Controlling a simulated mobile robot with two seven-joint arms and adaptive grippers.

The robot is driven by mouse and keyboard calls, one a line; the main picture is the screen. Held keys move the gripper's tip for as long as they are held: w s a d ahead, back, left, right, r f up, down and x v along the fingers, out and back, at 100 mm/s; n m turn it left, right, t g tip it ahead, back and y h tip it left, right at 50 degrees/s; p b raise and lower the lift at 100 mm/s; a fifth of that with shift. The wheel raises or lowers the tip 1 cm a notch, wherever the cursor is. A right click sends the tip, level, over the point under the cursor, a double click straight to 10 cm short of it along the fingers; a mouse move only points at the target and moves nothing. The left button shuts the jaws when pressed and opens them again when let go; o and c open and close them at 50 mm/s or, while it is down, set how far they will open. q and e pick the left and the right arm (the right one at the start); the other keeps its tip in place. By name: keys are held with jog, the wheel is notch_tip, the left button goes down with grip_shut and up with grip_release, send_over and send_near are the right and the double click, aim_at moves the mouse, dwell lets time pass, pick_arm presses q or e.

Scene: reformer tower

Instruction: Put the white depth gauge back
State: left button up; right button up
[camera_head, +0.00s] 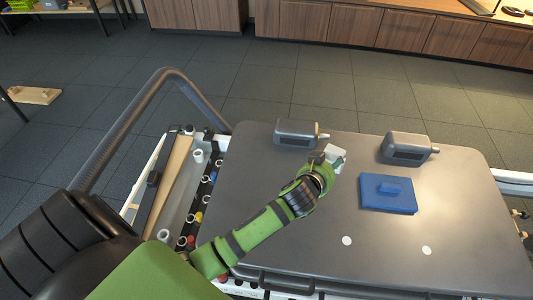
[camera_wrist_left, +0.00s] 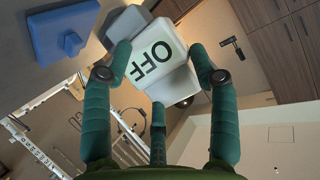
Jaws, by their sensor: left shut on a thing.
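The white depth gauge (camera_head: 337,154) is a small white block in my left gripper (camera_head: 322,163), held over the grey table top (camera_head: 300,215). In the left wrist view the white block (camera_wrist_left: 178,88) shows a pale panel reading "OFF". My right gripper is not in view.
Two grey devices (camera_head: 297,132) (camera_head: 407,148) lie at the back of the table, one either side of the held block. A blue block (camera_head: 388,194) lies to its right. White discs (camera_head: 347,241) mark the front. A tray with coloured parts (camera_head: 198,215) is at left.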

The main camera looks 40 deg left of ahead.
pick_arm(q)
jog(key=s+a+f, duration=0.1)
jog(key=a+f, duration=0.2)
jog(key=a, duration=0.1)
jog(key=s+a+f+b, duration=0.1)
jog(key=a+f, duration=0.3)
jog(key=s+a+f+b, duration=0.1)
jog(key=a+f, duration=0.3)
jog(key=shift+a, duration=0.1)
jog(key=shift+f, duration=0.1)
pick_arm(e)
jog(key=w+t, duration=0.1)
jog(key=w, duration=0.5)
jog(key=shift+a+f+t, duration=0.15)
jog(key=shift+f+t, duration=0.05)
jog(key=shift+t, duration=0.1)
pick_arm(q)
jog(key=o, duration=1.4)
jog(key=shift+c, duration=0.2)
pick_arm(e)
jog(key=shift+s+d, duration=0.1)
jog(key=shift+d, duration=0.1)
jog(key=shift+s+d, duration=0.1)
